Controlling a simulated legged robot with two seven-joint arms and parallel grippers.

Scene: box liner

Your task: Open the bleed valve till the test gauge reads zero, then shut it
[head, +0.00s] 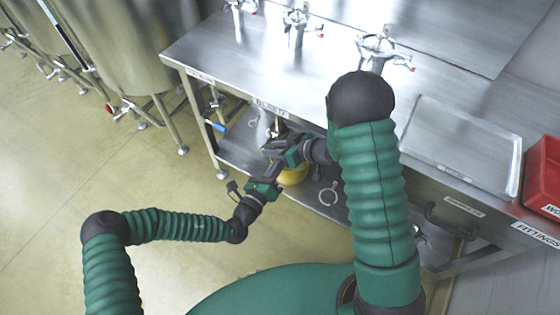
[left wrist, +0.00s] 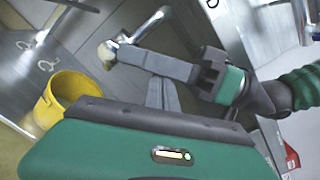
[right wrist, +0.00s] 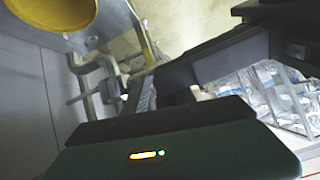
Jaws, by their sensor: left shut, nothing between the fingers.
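My right gripper (head: 272,147) is under the bench's front edge, above the yellow bucket (head: 293,174). In the left wrist view its grey fingers (left wrist: 135,57) reach to the pale end of a bent chrome pipe fitting (left wrist: 143,24); I cannot tell whether they grip it. The fitting also shows in the right wrist view (right wrist: 88,90). My left gripper (head: 275,170) is just below and in front of the right one, shut and empty; its fingertips (left wrist: 162,85) show in its wrist view. A blue-handled valve (head: 219,127) hangs to the left. I cannot make out the test gauge or bleed valve.
The steel bench (head: 230,60) carries several taps, a tray (head: 460,145) and a red bin (head: 545,175). Its lower shelf (head: 235,152) holds the bucket and a ring-shaped item (head: 328,194). Steel tanks (head: 120,45) stand at left. The floor in front is clear.

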